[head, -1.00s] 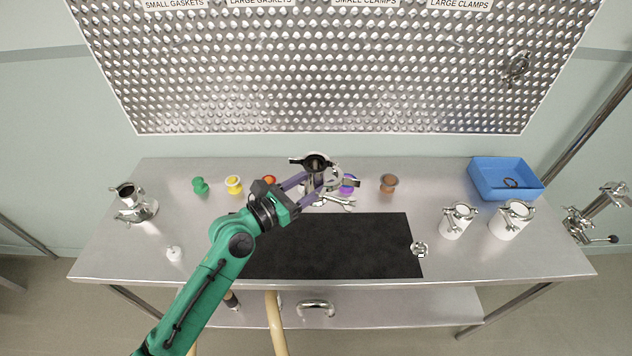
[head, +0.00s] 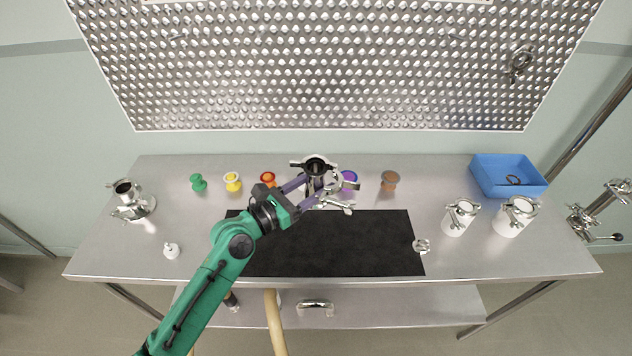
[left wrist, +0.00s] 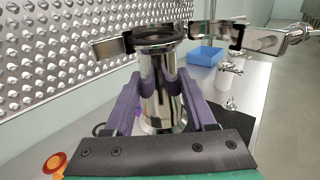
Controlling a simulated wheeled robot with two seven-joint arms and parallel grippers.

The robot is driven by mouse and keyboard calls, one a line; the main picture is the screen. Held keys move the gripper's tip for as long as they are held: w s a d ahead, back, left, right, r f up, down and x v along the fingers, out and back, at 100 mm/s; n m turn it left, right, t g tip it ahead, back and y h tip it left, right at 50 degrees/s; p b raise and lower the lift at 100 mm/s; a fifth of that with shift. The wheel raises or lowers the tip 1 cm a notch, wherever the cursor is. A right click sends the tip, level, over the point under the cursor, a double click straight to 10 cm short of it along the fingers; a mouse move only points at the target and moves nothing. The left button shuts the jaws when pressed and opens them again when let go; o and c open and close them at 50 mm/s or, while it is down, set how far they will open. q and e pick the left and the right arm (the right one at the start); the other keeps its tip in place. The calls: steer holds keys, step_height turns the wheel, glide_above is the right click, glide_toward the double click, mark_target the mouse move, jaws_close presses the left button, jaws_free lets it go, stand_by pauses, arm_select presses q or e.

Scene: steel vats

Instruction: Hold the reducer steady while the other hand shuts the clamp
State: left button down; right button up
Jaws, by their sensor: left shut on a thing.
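My left gripper (head: 315,189) is shut on the steel reducer (left wrist: 161,92), with a purple finger on each side. It holds the reducer upright near the back edge of the black mat (head: 350,250). The steel clamp (left wrist: 112,46) is at the reducer's upper rim and stands open, its arms spread to left and right. In the head view the reducer's mouth (head: 317,165) shows dark from above, and the clamp's bolt part (head: 338,206) hangs to its lower right. How far the clamp wraps the rim is not clear. My right gripper is not in view.
Green (head: 198,183), yellow (head: 232,181), red (head: 268,179), purple (head: 350,178) and brown (head: 390,181) parts line the back. Steel-topped vats (head: 454,224) and a blue bin (head: 500,190) stand right. Another fitting (head: 124,190) stands left. The mat is largely clear.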

arm_select(q)
steer(key=shift+f+b, duration=1.8)
steer(key=shift+f, duration=0.45)
steer(key=shift+f+b, duration=4.35)
steer(key=shift+f, duration=0.95)
steer(key=shift+f, duration=0.15)
steer(key=shift+f+b, duration=0.5)
steer(key=shift+f, duration=0.05)
steer(key=shift+f, duration=0.1)
